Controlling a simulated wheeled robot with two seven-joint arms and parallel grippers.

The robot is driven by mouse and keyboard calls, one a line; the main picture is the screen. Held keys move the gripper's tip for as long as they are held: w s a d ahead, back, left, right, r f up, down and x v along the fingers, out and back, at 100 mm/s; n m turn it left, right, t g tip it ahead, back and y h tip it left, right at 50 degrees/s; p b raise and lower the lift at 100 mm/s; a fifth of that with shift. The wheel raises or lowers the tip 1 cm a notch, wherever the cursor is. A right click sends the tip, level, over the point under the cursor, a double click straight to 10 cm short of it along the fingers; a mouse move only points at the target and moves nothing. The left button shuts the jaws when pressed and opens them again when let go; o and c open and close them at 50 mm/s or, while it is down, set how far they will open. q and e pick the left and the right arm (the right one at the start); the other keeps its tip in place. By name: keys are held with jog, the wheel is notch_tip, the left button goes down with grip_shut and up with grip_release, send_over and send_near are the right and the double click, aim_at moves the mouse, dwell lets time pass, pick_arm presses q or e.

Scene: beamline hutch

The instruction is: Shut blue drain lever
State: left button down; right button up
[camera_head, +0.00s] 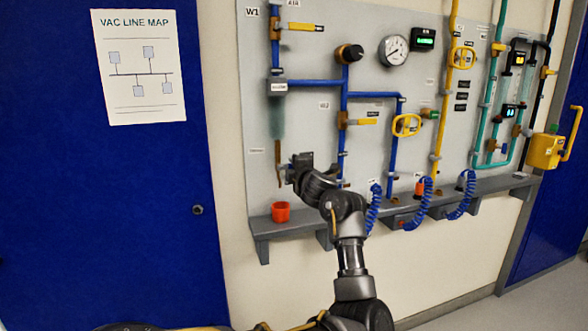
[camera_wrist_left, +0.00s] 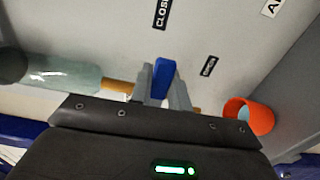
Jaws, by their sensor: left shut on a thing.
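The blue drain lever (camera_wrist_left: 163,76) shows in the left wrist view, between the two grey fingers of my left gripper (camera_wrist_left: 165,88), which is shut on it. Its visible end points up the picture, roughly towards a black label reading "CLOS…" (camera_wrist_left: 162,13). The rest of the lever is hidden by the fingers. A second label, which seems to read "OPEN" (camera_wrist_left: 208,66), lies to the right. In the head view my left gripper (camera_head: 287,174) is against the panel beside the copper drain pipe (camera_head: 278,163); the lever is hidden there. My right gripper is not in view.
A teal tube (camera_head: 277,117) sits above the copper pipe. An orange cup (camera_head: 281,212) stands on the grey shelf (camera_head: 290,231) below. Blue pipes, yellow handles and a gauge (camera_head: 394,50) crowd the panel to the right. Blue coiled hoses (camera_head: 424,203) hang at the shelf.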

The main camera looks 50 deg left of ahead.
pick_arm(q)
jog(key=c, duration=1.3)
grip_release()
jog(key=shift+b+v, duration=0.4)
jog(key=shift+v, duration=5.05)
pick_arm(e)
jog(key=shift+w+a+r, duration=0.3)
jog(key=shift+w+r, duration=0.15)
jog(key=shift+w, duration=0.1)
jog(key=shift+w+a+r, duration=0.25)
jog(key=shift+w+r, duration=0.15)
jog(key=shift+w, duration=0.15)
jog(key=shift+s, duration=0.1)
